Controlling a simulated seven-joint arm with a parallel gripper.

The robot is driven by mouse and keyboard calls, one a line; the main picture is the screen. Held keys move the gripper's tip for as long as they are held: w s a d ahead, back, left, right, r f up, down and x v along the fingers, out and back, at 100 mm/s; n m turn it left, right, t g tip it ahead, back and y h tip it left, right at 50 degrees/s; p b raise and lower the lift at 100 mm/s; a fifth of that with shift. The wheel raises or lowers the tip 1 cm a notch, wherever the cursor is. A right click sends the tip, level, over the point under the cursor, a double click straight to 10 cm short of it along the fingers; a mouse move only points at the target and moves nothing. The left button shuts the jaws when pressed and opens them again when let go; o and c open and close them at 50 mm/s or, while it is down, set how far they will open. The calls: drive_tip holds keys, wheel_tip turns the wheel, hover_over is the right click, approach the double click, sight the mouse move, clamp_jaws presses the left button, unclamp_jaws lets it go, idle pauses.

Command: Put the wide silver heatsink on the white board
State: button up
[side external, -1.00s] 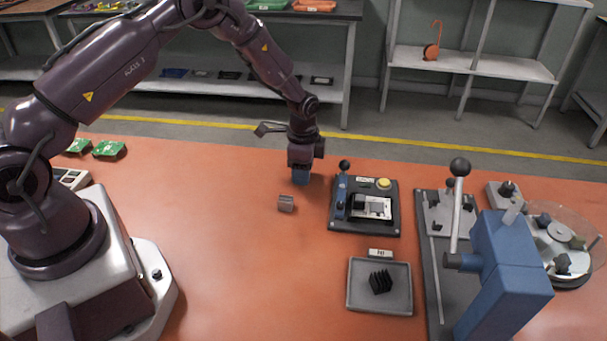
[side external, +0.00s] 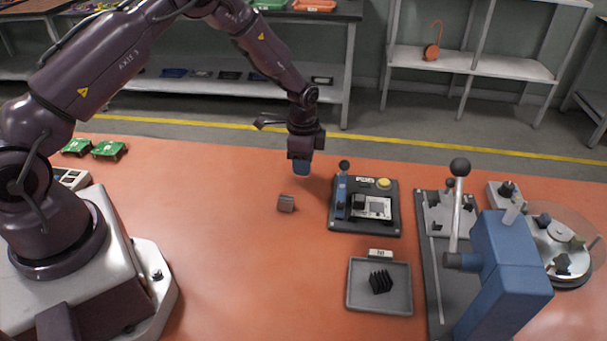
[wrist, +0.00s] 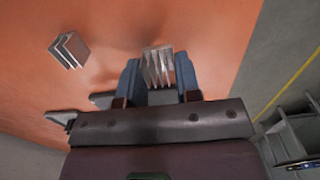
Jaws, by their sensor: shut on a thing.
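My gripper (side external: 300,168) is above the far part of the orange table, left of the clamp fixture. In the wrist view its blue fingers (wrist: 158,76) are shut on a silver finned heatsink (wrist: 157,62); the fingers hide this heatsink in the side view. A second silver heatsink (side external: 286,203) lies on the table, nearer the camera than the gripper; it also shows at the upper left of the wrist view (wrist: 69,50). The white board (side external: 378,206) sits in the dark fixture (side external: 365,228), with a dark part on it.
A grey tray (side external: 360,305) holds a black heatsink (side external: 380,282). A blue lever press (side external: 505,265) stands at the right, beside a round turntable (side external: 562,240). The fixture has an upright black-knobbed lever (side external: 344,166). Green boards (side external: 108,150) lie at the left.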

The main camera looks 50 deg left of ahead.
drive_tip(key=shift+r, duration=1.85)
drive_tip(key=shift+r, duration=0.1)
drive_tip(key=shift+r, duration=0.4)
wheel_tip(320, 180, up, 10)
hover_over(377, 207)
drive_tip(key=shift+f, duration=6.15)
drive_tip(key=shift+f, duration=0.8)
